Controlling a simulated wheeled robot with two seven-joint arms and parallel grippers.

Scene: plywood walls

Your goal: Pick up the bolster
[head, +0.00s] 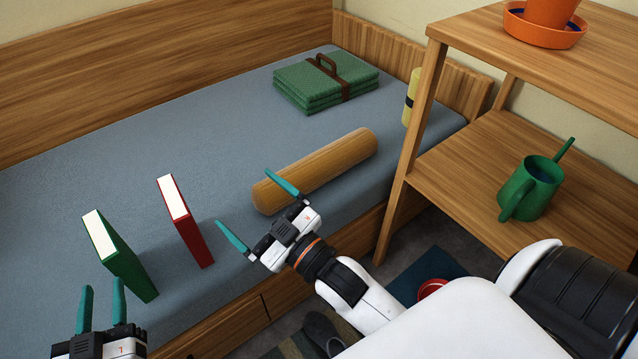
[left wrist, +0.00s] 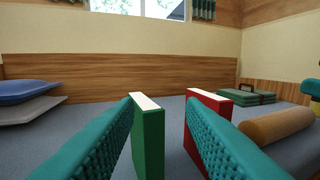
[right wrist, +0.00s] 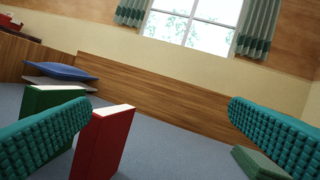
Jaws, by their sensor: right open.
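The bolster (head: 318,168) is a tan-brown cylinder lying on the blue-grey bed, slanting up to the right in the head view. It also shows at the right of the left wrist view (left wrist: 278,124). My right gripper (head: 252,212) is open and empty just in front of the bolster's left end, one finger close to that end; contact cannot be told. The bolster does not show in the right wrist view. My left gripper (head: 102,292) is open and empty at the lower left, near the green book and away from the bolster.
A green book (head: 120,257) and a red book (head: 186,222) stand upright left of the bolster. A folded green mat (head: 326,82) and a yellow bottle (head: 412,97) are behind it. A wooden shelf (head: 545,160) with a green watering can (head: 531,187) and an orange pot (head: 545,28) stands right.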

